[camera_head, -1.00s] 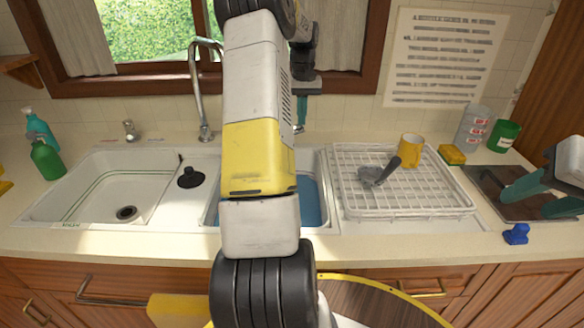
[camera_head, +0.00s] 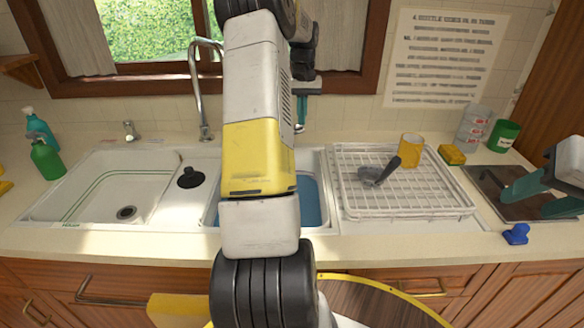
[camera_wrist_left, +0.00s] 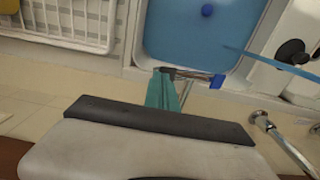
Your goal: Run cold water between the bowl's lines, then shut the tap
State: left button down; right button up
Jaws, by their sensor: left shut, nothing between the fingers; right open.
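The sink's middle bowl (camera_head: 312,202) holds blue water, partly hidden behind my left arm; in the left wrist view its blue water (camera_wrist_left: 190,35) shows from above. No level lines can be made out in it. The tap spout (camera_head: 197,85) rises behind the sink, its end near my arm. A blue-tipped tap lever (camera_wrist_left: 217,80) lies beside my left gripper (camera_wrist_left: 165,90), which is shut and empty; its teal fingers (camera_head: 301,110) show behind the bowl. A pale blue strip (camera_wrist_left: 265,62) looks like running water. My right gripper (camera_head: 540,195) is open and empty at the right.
The left basin (camera_head: 70,205) has green lines and a drain. A black plug (camera_head: 191,178) lies between the basins. A wire rack (camera_head: 435,195) holds a yellow mug (camera_head: 409,150) and a dark brush-like tool (camera_head: 380,172). A blue object (camera_head: 516,234) lies at the front right.

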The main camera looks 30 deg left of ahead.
aim_at(302, 129)
dwell(0.5)
pick_arm(q)
jog(key=shift+f, duration=2.1)
jog(key=shift+s+f, duration=0.1)
jog(key=d, duration=0.1)
jog(key=w+d, duration=0.1)
jog(key=shift+w+d, duration=0.3)
jog(key=shift+r, duration=0.2)
notch_tip(302, 129, up, 7)
dwell(0.4)
